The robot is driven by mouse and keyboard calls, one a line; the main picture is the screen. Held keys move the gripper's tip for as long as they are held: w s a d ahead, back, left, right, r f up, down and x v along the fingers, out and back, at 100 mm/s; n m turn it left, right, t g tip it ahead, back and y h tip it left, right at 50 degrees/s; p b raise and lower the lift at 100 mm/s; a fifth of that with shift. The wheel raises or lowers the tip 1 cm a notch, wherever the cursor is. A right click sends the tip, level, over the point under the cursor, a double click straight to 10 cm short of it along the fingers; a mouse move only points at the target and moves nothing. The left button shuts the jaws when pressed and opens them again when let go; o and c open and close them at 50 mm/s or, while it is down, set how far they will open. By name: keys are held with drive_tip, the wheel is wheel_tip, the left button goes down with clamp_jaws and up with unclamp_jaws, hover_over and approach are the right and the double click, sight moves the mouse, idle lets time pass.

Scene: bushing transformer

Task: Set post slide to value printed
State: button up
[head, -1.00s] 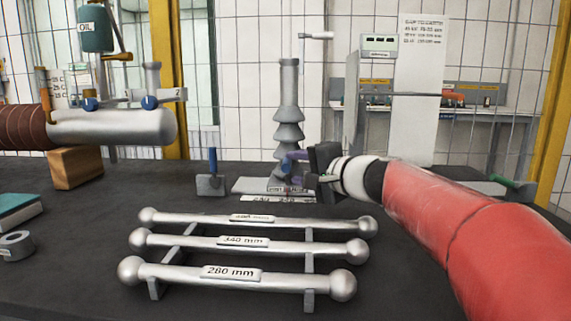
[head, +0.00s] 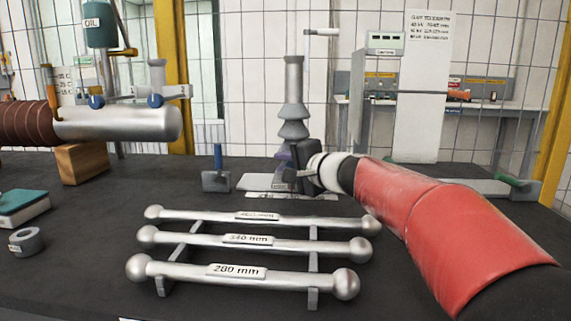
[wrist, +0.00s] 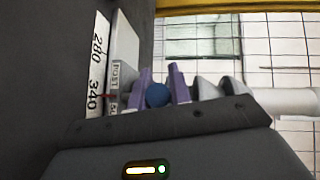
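The ribbed grey post (head: 292,95) stands upright on a pale base plate (head: 256,183) at the back middle of the bench. My gripper (head: 290,165) is in front of its lower part and hides some of it. In the wrist view, the purple fingers of my gripper (wrist: 162,82) stand either side of a blue ball knob (wrist: 158,95); I cannot tell whether they press on it. A white scale strip (wrist: 97,60) shows 280 and 340, with a red mark near 340. A label (wrist: 115,78) beginning "POST" is beside it.
Three silver rods rest on a rack in front; the nearest rod (head: 190,272) reads 280 mm, the middle rod (head: 200,239) 340 mm. A grey block (head: 216,181) stands left of the post. A silver cylinder (head: 120,123) is at left. A printed sheet (head: 428,60) hangs behind.

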clamp_jaws()
drive_tip(key=shift+a+f, duration=0.1)
drive_tip(key=shift+a, duration=0.2)
drive_tip(key=a+b, duration=0.2)
drive_tip(key=a, duration=0.3)
drive_tip(key=shift+w+a, duration=0.1)
drive_tip(key=shift+a, duration=0.15)
drive_tip(key=o, duration=0.8)
unclamp_jaws()
drive_tip(key=shift+c, duration=0.2)
drive_tip(key=shift+d, duration=0.1)
drive_tip(key=b+v, duration=0.1)
drive_tip(key=v, duration=0.6)
drive_tip(key=shift+s+d+b, duration=0.2)
drive_tip(key=shift+s+b, duration=0.1)
drive_tip(key=shift+s, duration=0.05)
